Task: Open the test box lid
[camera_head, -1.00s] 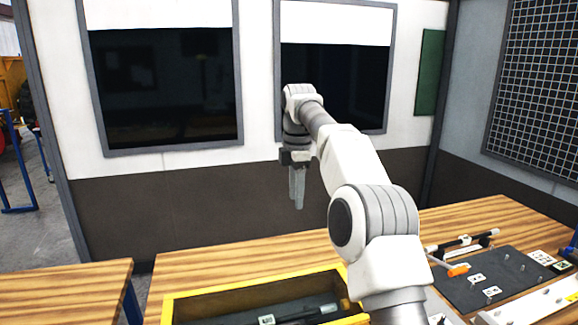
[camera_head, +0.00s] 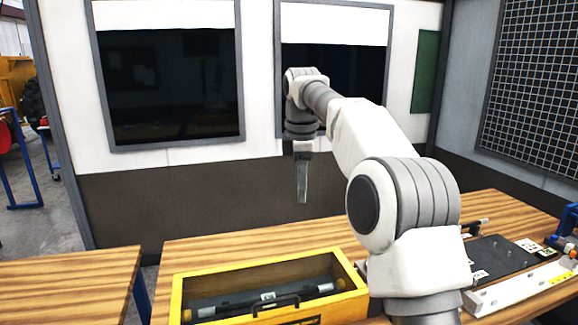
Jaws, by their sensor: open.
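The yellow box (camera_head: 350,268) stands on the wooden table at the bottom middle of the head view. Its walls are yellow and its inside is dark. A dark bar-like piece with grey ends (camera_head: 324,287) lies inside it. A black handle (camera_head: 275,303) shows at its near side. I cannot make out a separate lid panel. My gripper (camera_head: 302,196) points down, open and empty, above and beyond the box's far edge. It touches nothing. Its fingers are seen almost edge-on.
My forearm and elbow cover the table just right of the box. Further right lie a dark board (camera_head: 500,256) with small parts and a pale rail (camera_head: 520,291). A second wooden table (camera_head: 60,285) stands at left, across a gap. Windows and a dark wall stand behind.

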